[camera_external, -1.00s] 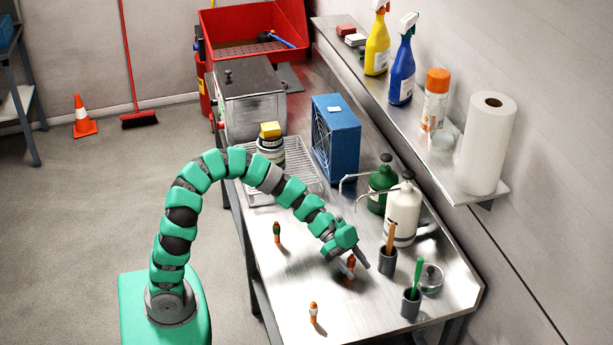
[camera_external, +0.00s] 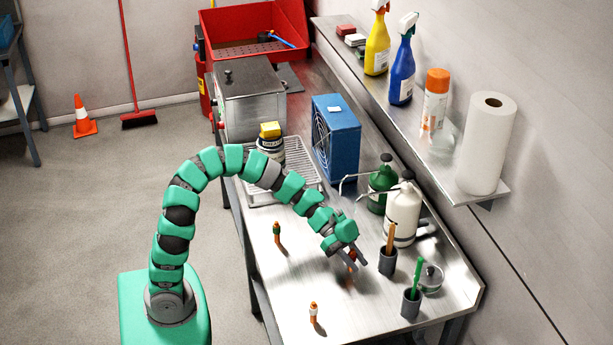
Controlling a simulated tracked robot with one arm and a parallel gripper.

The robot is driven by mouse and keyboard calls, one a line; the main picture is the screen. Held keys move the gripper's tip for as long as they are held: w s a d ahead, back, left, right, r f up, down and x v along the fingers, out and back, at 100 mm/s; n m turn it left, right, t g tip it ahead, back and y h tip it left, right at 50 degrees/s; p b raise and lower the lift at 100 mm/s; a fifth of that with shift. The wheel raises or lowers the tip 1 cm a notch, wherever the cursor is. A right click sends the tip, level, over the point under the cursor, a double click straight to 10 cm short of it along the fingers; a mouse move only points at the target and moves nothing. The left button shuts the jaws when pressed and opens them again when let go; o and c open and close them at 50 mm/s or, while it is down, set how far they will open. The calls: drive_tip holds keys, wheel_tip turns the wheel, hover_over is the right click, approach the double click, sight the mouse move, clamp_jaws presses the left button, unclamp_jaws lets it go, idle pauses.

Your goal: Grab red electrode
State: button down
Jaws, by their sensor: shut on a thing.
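The red electrode (camera_external: 351,256) is between the fingers of my gripper (camera_external: 352,260), at the right-middle of the steel bench (camera_external: 285,290). My gripper is shut on it, and the fingers hide most of it. A small part of its orange lower end shows below the fingers, close to the bench top. I cannot tell whether it touches the bench. A green-topped electrode (camera_external: 277,233) stands upright to the left. A white electrode with orange (camera_external: 313,312) stands nearer the front edge.
Two dark cups with brushes (camera_external: 387,262) (camera_external: 411,303) and a small lidded glass jar (camera_external: 431,277) stand right of my gripper. White (camera_external: 403,215) and green (camera_external: 382,184) pump bottles stand behind. A blue fan box (camera_external: 336,138) and wire rack (camera_external: 262,193) are farther back.

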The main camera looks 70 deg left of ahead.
drive_tip(key=shift+r, duration=0.6)
drive_tip(key=shift+s+r, duration=0.15)
drive_tip(key=shift+r, duration=0.05)
drive_tip(key=s+a+r, duration=0.1)
drive_tip(key=s+a, duration=0.2)
drive_tip(key=s, duration=1.2)
drive_tip(key=shift+s+r, duration=0.15)
drive_tip(key=shift+s, duration=0.05)
